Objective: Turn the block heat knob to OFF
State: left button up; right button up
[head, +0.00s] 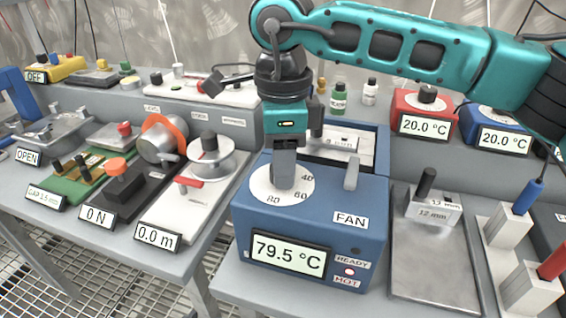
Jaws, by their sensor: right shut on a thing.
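The blue block heater (235,225) stands on the bench at the centre. Its display (288,252) reads 79.5 °C. A white round dial (262,189) on its top shows the marks 40, 60 and 80. My right gripper (284,182) points down over the dial, shut on the block heat knob. The gripper hides the knob, so its pointing direction and any OFF mark cannot be made out. The lamp by HOT (349,271) looks lit; the one by READY (355,251) looks dark. My left gripper is not in view.
A grey lever (351,174) stands above the FAN label, just right of the dial. A metal plate (435,270) with a 12 mm block lies to the right. Red (418,105) and blue (497,120) 20.0 °C units stand behind. Several devices fill the left bench.

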jog(key=n, duration=0.4)
jog(key=shift+n, duration=0.3)
jog(key=n, duration=0.3)
jog(key=shift+n+b, duration=0.35)
jog(key=shift+n, duration=0.05)
jog(key=n, duration=0.4)
jog(key=shift+w, duration=0.1)
jog(key=shift+a+n, duration=0.1)
jog(key=shift+n, duration=2)
jog(key=o, duration=1.1)
jog(key=shift+c, duration=0.2)
